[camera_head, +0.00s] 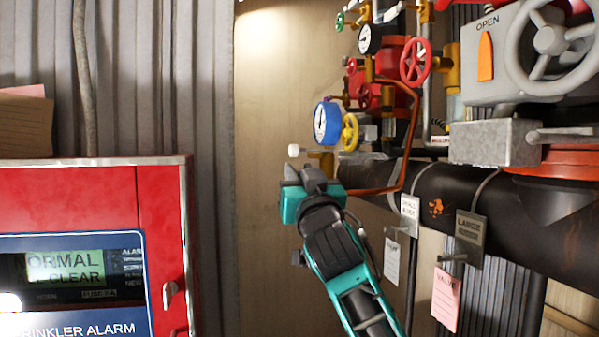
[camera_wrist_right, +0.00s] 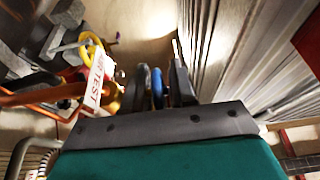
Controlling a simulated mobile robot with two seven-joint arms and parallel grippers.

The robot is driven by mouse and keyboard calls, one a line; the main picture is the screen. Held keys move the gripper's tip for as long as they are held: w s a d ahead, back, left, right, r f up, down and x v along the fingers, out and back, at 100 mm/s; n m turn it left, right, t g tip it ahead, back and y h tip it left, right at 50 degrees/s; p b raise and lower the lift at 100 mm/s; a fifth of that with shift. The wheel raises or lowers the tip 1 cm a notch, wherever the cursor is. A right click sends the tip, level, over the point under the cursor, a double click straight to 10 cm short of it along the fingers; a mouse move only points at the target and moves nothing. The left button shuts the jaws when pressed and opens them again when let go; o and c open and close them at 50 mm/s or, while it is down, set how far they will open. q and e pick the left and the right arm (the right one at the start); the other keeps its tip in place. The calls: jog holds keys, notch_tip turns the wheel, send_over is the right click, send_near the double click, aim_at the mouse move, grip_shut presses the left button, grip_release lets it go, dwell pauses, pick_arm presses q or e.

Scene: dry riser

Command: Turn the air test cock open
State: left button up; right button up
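The white knob (camera_head: 294,150) and the brass fitting (camera_head: 322,158) beside it, below the blue gauge, look like the air test cock. In the right wrist view, a white tag (camera_wrist_right: 95,82) reading "TEST", its first word partly unclear, hangs by a brass fitting (camera_wrist_right: 113,97). My right gripper (camera_head: 303,176) is just below the knob and fitting in the head view. Its dark fingers (camera_wrist_right: 160,85) stand a little apart, with a blue round part visible between them. Contact with the cock cannot be told. My left gripper is not in view.
The blue gauge (camera_head: 326,122) and yellow handwheel (camera_head: 350,132) are just above. A copper pipe (camera_head: 412,125) and black main pipe (camera_head: 470,195) lie to the right, with hanging tags. A red alarm panel (camera_head: 160,215) stands at left. The wall between is clear.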

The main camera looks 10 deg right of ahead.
jog(key=shift+w, duration=0.15)
grip_shut()
dwell(0.4)
jog(key=g, duration=0.4)
jog(key=shift+w+f, duration=0.15)
jog(key=shift+f, duration=0.1)
jog(key=shift+f+g, duration=0.2)
jog(key=shift+g, duration=0.5)
jog(key=shift+f+g, duration=0.15)
jog(key=shift+g, duration=0.55)
grip_release()
